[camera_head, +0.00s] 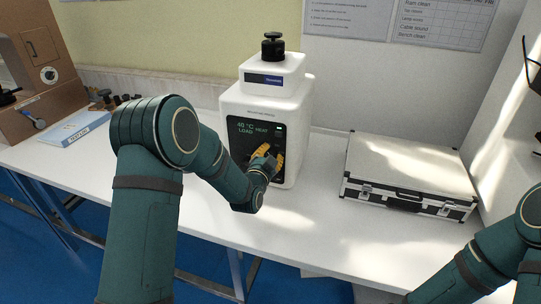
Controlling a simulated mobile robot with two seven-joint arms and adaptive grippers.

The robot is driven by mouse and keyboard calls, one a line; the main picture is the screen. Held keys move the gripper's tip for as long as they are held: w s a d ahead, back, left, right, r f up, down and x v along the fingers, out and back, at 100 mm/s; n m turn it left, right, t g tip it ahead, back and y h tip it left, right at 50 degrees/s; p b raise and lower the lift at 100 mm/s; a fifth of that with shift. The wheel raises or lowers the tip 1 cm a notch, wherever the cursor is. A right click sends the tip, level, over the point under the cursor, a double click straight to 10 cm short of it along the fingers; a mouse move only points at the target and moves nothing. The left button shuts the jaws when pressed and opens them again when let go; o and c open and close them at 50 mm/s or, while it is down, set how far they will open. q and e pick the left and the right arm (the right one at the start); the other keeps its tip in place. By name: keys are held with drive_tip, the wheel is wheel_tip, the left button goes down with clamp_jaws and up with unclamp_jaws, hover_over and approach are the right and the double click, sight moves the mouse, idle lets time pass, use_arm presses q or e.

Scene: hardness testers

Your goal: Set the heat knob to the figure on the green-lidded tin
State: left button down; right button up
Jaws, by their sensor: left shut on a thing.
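A white tester (253,103) stands upright on the bench, with a dark front panel (236,140). The small display on the panel appears to read 40 °C, with the words LOAD and HEAT under it. My left gripper (264,160), with orange fingers, is at the lower right of this panel and shut on the heat knob, which the fingers and wrist hide. I see no green-lidded tin in this view. My right arm shows at the lower right, but its gripper is out of the picture.
A silver case (408,172) lies on the white bench (290,222) to the right. A brown machine (38,65) and a blue-and-white booklet (75,130) are at the left. Printed sheets (347,16) hang on the wall. The bench front between tester and case is clear.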

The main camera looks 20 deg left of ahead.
use_arm(q)
drive_tip(key=shift+f+m, duration=0.1)
drive_tip(key=shift+m, duration=0.5)
drive_tip(key=c, duration=0.7)
unclamp_jaws()
drive_tip(key=shift+a, duration=0.1)
drive_tip(key=s, duration=1.2)
drive_tip(key=shift+a, duration=0.15)
